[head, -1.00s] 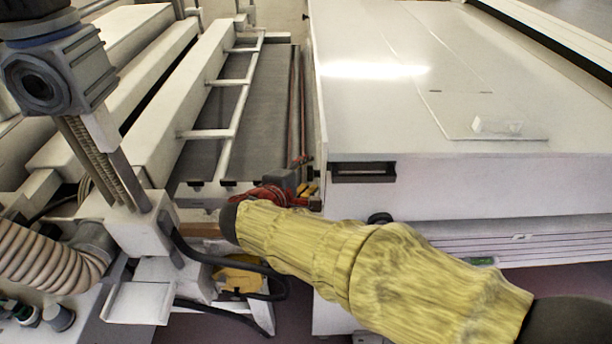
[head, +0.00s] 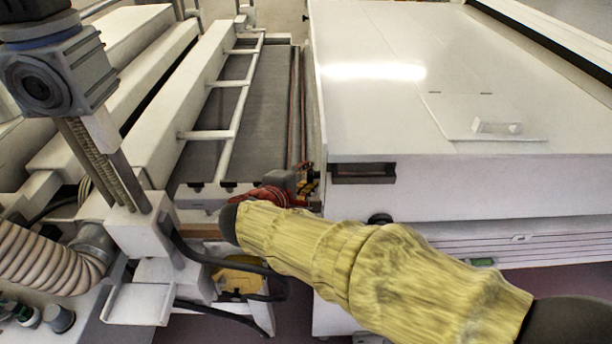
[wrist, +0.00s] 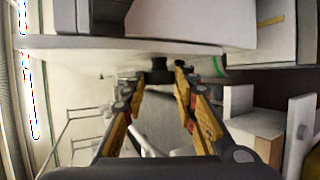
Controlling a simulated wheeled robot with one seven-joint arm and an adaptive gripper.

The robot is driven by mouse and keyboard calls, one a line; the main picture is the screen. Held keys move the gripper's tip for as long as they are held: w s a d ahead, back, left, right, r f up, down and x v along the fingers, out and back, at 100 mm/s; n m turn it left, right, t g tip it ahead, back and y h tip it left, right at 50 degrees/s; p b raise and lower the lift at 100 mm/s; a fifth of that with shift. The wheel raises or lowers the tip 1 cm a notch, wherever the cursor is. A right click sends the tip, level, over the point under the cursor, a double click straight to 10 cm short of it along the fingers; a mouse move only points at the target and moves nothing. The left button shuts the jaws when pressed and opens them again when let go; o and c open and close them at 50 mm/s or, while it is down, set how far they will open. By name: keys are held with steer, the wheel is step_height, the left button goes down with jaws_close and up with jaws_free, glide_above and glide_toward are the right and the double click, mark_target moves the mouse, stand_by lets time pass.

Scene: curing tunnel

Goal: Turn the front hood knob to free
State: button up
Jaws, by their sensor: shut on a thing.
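My gripper (wrist: 161,76) has its two yellow-sided fingers closed around a small black knob (wrist: 159,69) in the wrist view. The knob sits at the edge of a pale housing, and the fingertips are on either side of it. In the head view my gripper (head: 312,183) is at the left front corner of the large white hood (head: 400,110). My yellow-sleeved arm reaches it from the lower right. The knob between the fingers is too small and covered to make out in the head view, and its turn angle cannot be read.
A dark round knob (head: 380,219) shows on the hood's front, just above my arm. A dark conveyor bed (head: 262,110) with a white rail frame lies left of the hood. A grey post assembly (head: 125,190) and a ribbed hose (head: 45,255) stand at the left.

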steer(key=shift+r+p, duration=0.1)
steer(key=shift+p, duration=0.45)
steer(key=shift+w+r+n+g+y+p, duration=0.1)
steer(key=shift+w+n+g+y+p, duration=0.4)
steer(key=shift+g+p, duration=3.85)
steer(key=shift+w+f+n+g+y+p, duration=0.15)
steer(key=shift+n+g+p, duration=0.85)
steer(key=shift+p, duration=6.45)
steer(key=shift+w+r+n+g+y+p, duration=0.15)
steer(key=shift+w+n+g+p, duration=0.2)
steer(key=shift+g+p, duration=4.15)
steer(key=t+p, duration=0.2)
steer(key=shift+t+p, duration=0.35)
steer(key=shift+p, duration=0.05)
steer(key=o, duration=1.2)
steer(key=shift+r, duration=0.1)
steer(key=shift+c, duration=0.2)
